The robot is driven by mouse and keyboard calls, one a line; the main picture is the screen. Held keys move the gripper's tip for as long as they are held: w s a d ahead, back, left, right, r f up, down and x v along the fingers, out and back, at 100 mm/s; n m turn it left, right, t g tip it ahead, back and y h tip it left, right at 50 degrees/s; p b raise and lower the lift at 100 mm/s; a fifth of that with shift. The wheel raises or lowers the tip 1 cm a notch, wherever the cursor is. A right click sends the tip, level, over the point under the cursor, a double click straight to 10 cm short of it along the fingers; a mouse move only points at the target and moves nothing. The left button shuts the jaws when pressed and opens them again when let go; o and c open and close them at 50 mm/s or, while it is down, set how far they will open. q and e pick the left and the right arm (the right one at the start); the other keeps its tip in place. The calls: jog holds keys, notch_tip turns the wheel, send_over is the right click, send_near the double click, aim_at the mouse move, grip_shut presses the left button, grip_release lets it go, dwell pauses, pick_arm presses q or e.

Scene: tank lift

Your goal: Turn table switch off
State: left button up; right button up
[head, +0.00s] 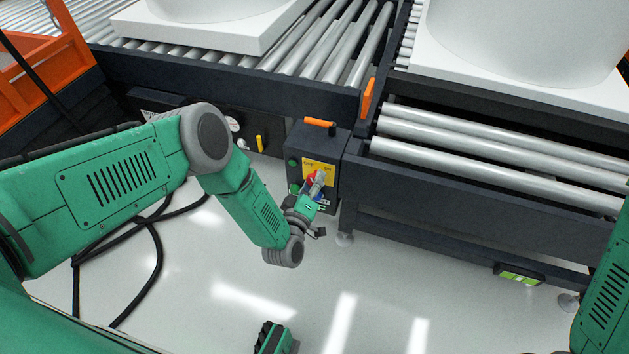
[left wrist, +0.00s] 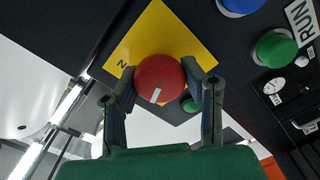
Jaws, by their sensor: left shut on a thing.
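The table switch is a round red knob (left wrist: 160,78) with a white mark, on a yellow plate (left wrist: 157,30) with black lettering. In the head view the red knob (head: 312,177) shows on the front of a dark control box (head: 330,143), partly hidden by my left gripper (head: 318,182). In the left wrist view the two fingers sit on opposite sides of the knob, shut on it. The white mark points down and slightly left in that view, and a letter N shows at the plate's left corner.
Green (left wrist: 275,48) and blue (left wrist: 240,5) buttons are close to the knob. An orange handle (head: 320,123) tops the box. Roller conveyors (head: 480,158) carry white tanks (head: 530,45) behind. A black cable (head: 155,260) lies on the otherwise mostly clear floor.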

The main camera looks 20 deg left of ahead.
pick_arm(q)
jog(key=shift+s+a+f+n, duration=0.1)
jog(key=shift+f+n, duration=0.05)
jog(key=shift+n, duration=0.95)
jog(key=shift+s+a+f+n, duration=0.1)
jog(key=shift+n, duration=1)
jog(key=o, duration=1.1)
jog(key=shift+o, duration=0.4)
jog(key=shift+w, duration=0.1)
jog(key=s, duration=1.2)
jog(key=shift+a, duration=0.2)
jog(key=shift+d, duration=0.1)
